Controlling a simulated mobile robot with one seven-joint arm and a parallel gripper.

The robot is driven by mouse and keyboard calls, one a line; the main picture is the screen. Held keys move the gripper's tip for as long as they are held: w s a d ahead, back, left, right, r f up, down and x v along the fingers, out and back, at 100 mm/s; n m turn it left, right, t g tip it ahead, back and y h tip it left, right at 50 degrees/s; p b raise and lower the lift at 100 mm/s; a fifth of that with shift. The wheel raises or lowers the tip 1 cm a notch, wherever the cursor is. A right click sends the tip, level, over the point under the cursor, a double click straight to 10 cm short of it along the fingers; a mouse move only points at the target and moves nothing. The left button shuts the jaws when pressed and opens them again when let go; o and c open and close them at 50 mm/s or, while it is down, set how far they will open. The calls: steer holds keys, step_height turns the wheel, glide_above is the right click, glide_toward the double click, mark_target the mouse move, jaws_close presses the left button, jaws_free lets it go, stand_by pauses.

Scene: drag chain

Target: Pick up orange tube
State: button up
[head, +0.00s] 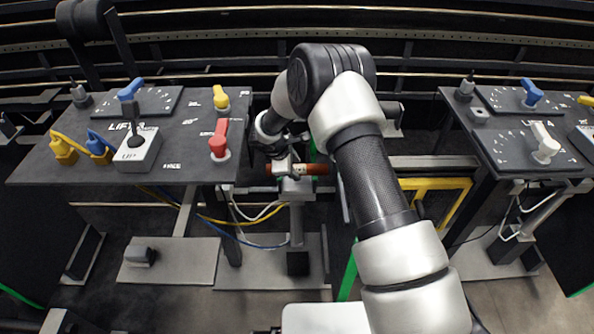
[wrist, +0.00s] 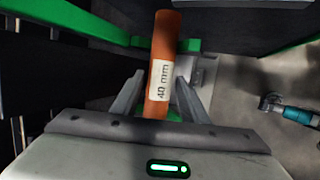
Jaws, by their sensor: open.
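The orange tube (wrist: 163,45) has a white label reading "40 mm" and runs lengthwise between the two fingers of my gripper (wrist: 160,92) in the wrist view. The fingers stand apart on either side of it. I cannot tell whether they touch it. In the head view the tube (head: 312,169) lies about level on a small pale support, and my gripper (head: 290,167) is at its left part. My wrist and fingers hide part of that end.
A grey control panel (head: 75,160) with levers and knobs is at the left. Another panel (head: 505,130) is at the right. A yellow frame (head: 440,184) stands right of my arm. Green bars (wrist: 75,20) run close to my gripper. A teal tool (wrist: 300,115) lies on the floor.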

steer(key=shift+w+f, duration=0.1)
steer(key=shift+f, duration=0.15)
steer(key=shift+r, duration=0.1)
jaws_close()
steer(key=shift+r, duration=0.1)
step_height(320, 180, up, 17)
steer(key=p, duration=0.2)
step_height(320, 180, up, 16)
steer(key=p, duration=1)
glide_above(295, 168)
